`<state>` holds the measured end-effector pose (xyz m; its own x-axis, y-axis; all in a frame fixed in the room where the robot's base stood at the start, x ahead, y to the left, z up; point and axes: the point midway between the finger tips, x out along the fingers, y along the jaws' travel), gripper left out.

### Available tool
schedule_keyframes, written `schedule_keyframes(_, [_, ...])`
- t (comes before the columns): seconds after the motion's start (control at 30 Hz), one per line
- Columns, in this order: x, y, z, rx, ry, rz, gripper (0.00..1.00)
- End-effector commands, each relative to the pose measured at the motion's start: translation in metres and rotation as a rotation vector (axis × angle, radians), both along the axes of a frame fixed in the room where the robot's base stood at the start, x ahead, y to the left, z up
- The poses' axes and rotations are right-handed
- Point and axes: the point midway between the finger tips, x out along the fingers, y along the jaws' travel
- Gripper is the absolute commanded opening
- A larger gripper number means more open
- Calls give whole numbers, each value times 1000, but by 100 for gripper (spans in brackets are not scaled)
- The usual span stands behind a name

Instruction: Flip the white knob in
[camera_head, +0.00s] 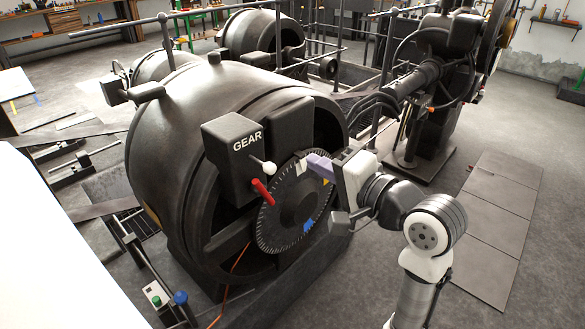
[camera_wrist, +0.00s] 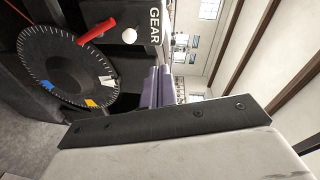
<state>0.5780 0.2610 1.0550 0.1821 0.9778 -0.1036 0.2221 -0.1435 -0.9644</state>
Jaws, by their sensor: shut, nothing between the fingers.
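The white knob (camera_head: 269,168) sits at the end of a short lever on the black box marked GEAR (camera_head: 232,150), on the side of the big dark dynamo. The white knob also shows at the top of the wrist view (camera_wrist: 129,35), beside the GEAR lettering. My gripper (camera_head: 312,160) has purple fingers and is shut and empty. It is to the right of the white knob and apart from it, in front of the dynamo's face by the toothed dial's upper edge. In the wrist view the closed fingers (camera_wrist: 157,72) point up toward the GEAR box.
A red handle (camera_head: 263,191) sticks out just below the white knob. The toothed dial (camera_head: 290,225) with blue, yellow and white marks is below my gripper. Metal rails and another machine (camera_head: 430,80) stand behind right. Open floor (camera_head: 400,265) lies front right.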

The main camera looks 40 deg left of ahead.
Motion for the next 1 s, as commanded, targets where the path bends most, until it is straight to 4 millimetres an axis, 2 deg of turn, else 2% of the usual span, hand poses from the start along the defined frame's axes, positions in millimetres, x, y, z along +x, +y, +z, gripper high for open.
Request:
schedule_keyframes(0.03, [0,-12,-6,-36,61,10,0])
schedule_keyframes(0.2, [-7,-38,-27,-131,214,44,0])
schedule_keyframes(0.4, [-11,-48,-34,-167,270,55,0])
schedule_keyframes(0.77, [-11,-44,-35,-167,269,56,0])
schedule_keyframes(0.87, [-10,-35,-38,-167,270,57,0])
schedule_keyframes(1.0, [-9,-10,-45,-167,271,60,0])
